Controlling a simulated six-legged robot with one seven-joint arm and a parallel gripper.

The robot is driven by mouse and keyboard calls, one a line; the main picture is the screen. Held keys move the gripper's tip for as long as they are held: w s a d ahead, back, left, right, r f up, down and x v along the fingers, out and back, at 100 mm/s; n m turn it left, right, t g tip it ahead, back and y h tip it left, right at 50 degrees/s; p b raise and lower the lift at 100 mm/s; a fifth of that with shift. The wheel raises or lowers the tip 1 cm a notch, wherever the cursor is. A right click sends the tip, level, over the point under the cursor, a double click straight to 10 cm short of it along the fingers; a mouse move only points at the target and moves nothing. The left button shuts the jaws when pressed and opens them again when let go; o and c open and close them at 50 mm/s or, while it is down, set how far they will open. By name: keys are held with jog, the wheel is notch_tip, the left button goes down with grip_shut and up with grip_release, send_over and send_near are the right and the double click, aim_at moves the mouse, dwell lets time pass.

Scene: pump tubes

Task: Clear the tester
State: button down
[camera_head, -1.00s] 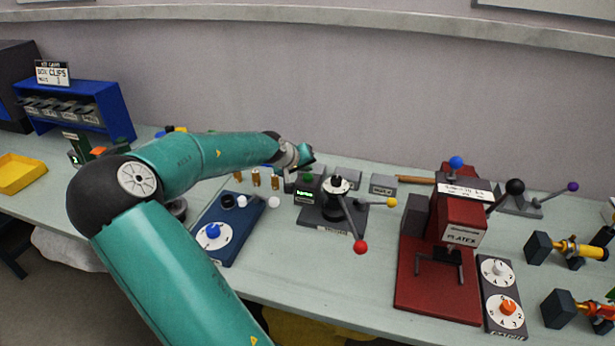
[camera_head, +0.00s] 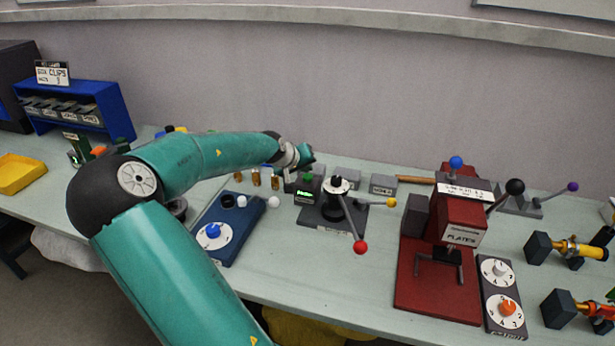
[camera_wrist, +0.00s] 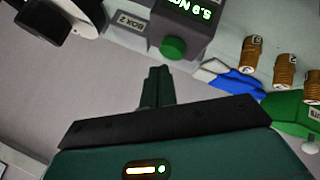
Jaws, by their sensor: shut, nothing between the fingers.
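The tester (camera_head: 320,215) is a dark grey unit near the middle of the bench, with a round post and levers ending in red and yellow knobs. Its small display box (camera_head: 307,194) shows green text and has a green button (camera_head: 308,177). In the head view my gripper (camera_head: 303,155) is behind the display box.
Grey labelled boxes (camera_head: 383,184) stand behind. A red press (camera_head: 450,240) stands at right. A blue rack (camera_head: 85,105) and yellow tray (camera_head: 20,172) are far left.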

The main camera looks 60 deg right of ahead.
aim_at(306, 178)
jog(key=shift+f, duration=0.1)
dwell(0.7)
jog(key=shift+f, duration=0.35)
jog(key=shift+f, duration=0.6)
dwell(0.9)
jog(key=shift+r, duration=1.05)
jog(key=shift+r, duration=0.1)
jog(key=shift+r, duration=2.4)
